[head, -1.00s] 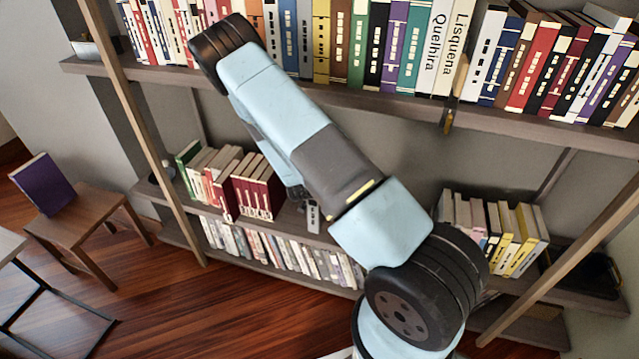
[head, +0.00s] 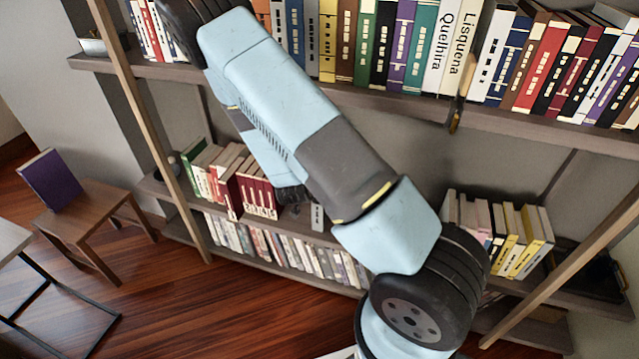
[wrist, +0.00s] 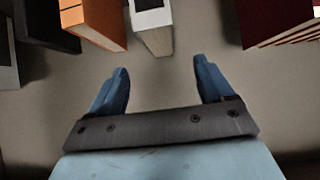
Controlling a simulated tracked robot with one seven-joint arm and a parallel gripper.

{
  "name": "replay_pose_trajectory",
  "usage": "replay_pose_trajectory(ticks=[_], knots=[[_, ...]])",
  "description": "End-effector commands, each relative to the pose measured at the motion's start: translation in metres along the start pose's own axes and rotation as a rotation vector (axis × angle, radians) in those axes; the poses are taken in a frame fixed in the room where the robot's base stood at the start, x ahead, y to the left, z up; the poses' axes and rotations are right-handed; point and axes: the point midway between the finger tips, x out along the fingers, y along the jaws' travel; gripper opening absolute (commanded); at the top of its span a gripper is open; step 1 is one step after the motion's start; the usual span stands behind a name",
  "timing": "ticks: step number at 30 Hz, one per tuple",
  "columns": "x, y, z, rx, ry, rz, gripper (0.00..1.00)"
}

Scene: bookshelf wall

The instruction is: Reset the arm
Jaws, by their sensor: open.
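My gripper (wrist: 160,85) shows in the wrist view with its two blue fingers spread wide apart and nothing between them. A book with a pale cover edge (wrist: 155,30) stands just beyond the gap between the fingertips, apart from them. In the head view my arm reaches up and left across the bookshelf (head: 330,95). The gripper itself is hidden from the head view, behind or below my arm.
An orange-spined book (wrist: 92,22) and a dark red book (wrist: 270,20) stand near the fingers. Rows of books fill the upper shelf (head: 545,65) and lower shelves. A purple book (head: 50,180) rests on a wooden stool (head: 95,205) at left.

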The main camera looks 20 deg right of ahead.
Motion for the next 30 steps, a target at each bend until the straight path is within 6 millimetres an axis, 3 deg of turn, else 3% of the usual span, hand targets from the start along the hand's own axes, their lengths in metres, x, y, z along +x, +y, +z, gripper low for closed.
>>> replay_pose_trajectory(ticks=[7,21,30], knots=[[-0.021,0.0,0.0,-0.001,0.0,0.0,0.81],[-0.023,-0.001,0.0,0.001,-0.002,-0.001,0.81],[-0.046,-0.017,-0.023,0.048,-0.119,-0.056,0.81]])
